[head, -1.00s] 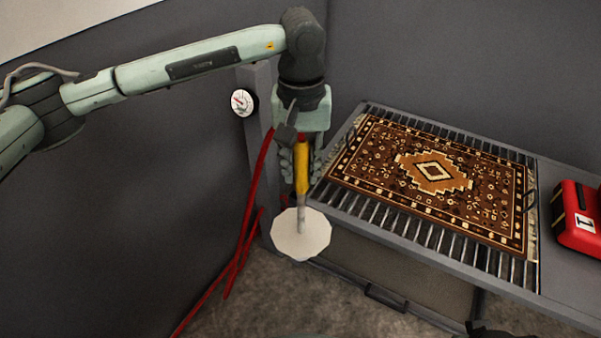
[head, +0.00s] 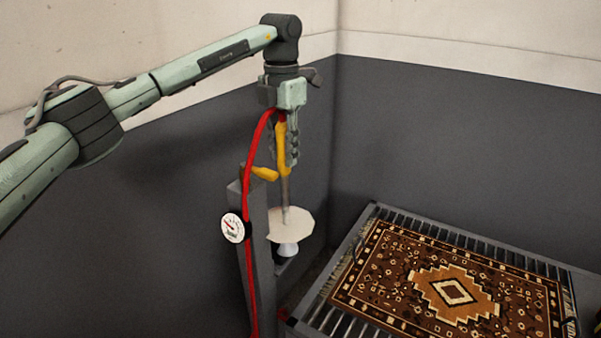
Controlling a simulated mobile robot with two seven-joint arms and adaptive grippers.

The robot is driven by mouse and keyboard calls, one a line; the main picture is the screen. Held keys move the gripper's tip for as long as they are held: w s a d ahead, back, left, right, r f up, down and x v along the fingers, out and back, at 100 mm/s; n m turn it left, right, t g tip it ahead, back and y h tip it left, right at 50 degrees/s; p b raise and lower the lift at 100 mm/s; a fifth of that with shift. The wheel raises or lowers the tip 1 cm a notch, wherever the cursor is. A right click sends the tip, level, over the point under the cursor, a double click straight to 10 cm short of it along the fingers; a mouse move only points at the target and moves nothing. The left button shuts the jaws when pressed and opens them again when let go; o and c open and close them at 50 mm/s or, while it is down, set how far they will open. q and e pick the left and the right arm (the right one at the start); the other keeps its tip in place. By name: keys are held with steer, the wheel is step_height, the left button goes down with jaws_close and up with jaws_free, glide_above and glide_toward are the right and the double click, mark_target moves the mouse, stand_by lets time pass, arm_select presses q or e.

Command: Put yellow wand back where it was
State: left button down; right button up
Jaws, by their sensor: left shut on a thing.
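The yellow wand (head: 283,149) has a yellow grip, a thin metal tube and a pale round disc (head: 297,222) around its lower end. It hangs nearly upright. My left gripper (head: 291,155) points down and is shut on its yellow grip. A red hose (head: 255,143) runs from the top of the wand down along a grey post (head: 260,265). A yellow piece (head: 265,174) sticks out near the post's top, just left of the wand. A small whitish cone (head: 287,249) shows just under the disc, near a dark bracket. My right gripper is out of view.
A round white gauge (head: 232,228) sits on the post. A brown patterned rug (head: 450,285) lies on a slatted grey rack (head: 335,318) at lower right. Grey walls meet in a corner behind the wand. Open air surrounds my raised left arm.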

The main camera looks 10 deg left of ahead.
mark_target(285, 185)
arm_select(q)
steer(key=w+a+f+n+b, duration=0.1)
steer(key=f+n+b, duration=0.1)
steer(key=f, duration=0.2)
steer(key=a+f+n+b, duration=0.2)
steer(key=f+b, duration=0.1)
steer(key=f, duration=0.2)
steer(key=shift+w+a, duration=0.25)
steer(key=shift+w, duration=0.1)
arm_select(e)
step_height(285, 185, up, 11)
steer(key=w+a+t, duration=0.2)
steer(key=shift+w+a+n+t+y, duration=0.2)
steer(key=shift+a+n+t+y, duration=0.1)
arm_select(q)
steer(key=shift+f+b, duration=0.4)
steer(key=shift+f, duration=0.2)
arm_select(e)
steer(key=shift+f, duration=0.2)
arm_select(q)
steer(key=c, duration=1.2)
jaws_free()
